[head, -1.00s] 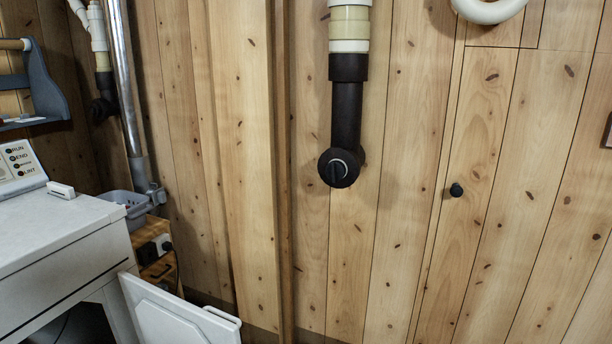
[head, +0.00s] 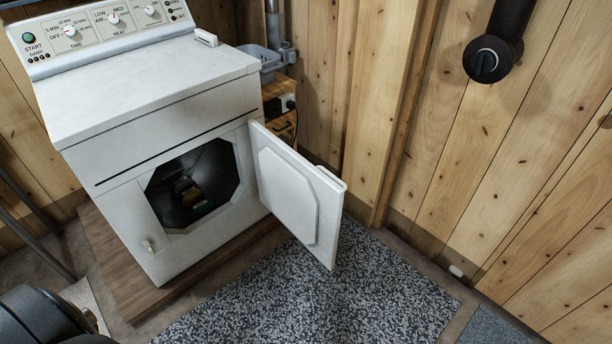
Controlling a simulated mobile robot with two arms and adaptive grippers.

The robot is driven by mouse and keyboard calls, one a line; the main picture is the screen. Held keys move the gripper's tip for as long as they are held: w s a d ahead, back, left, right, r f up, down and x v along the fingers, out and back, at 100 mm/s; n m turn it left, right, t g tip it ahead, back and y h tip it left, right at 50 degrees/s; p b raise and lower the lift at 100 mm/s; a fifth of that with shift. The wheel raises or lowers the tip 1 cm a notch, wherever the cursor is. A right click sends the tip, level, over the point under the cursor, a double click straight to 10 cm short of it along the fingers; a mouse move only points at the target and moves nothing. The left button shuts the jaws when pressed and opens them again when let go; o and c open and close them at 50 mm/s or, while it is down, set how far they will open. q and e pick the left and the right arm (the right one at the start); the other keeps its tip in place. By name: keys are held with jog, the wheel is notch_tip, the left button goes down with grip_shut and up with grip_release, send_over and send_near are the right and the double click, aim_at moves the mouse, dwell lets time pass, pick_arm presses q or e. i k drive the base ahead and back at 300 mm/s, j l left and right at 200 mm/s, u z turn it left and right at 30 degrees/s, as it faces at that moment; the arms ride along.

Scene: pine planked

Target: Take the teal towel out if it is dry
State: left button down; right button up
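The white dryer (head: 170,90) stands on a low wooden platform, with its door (head: 298,195) swung open to the right. Its dark drum opening (head: 168,192) shows some bundled items inside, with dull yellow and dark patches. I cannot make out a teal towel among them. The control panel (head: 92,30) has a green start button, a damp label with small lights, and time and heat knobs. I cannot read whether any light is lit. Neither of my grippers is in view; a dark rounded part at the lower left may be my arm.
A grey speckled mat (head: 310,290) covers the floor in front of the dryer. A black pipe end (head: 487,60) juts from the planked wall at the right. The open door takes up room over the mat.

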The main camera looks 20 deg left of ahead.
aim_at(201, 209)
jog(key=u, duration=0.6)
jog(key=i+l+u, duration=0.15)
jog(key=u, duration=0.3)
jog(key=i+l+u, duration=0.2)
jog(key=u, duration=0.3)
jog(key=i+l+u, duration=0.1)
jog(key=l+u, duration=0.35)
jog(key=i+l+u, duration=0.1)
jog(key=l+u, duration=0.15)
jog(key=u, duration=0.25)
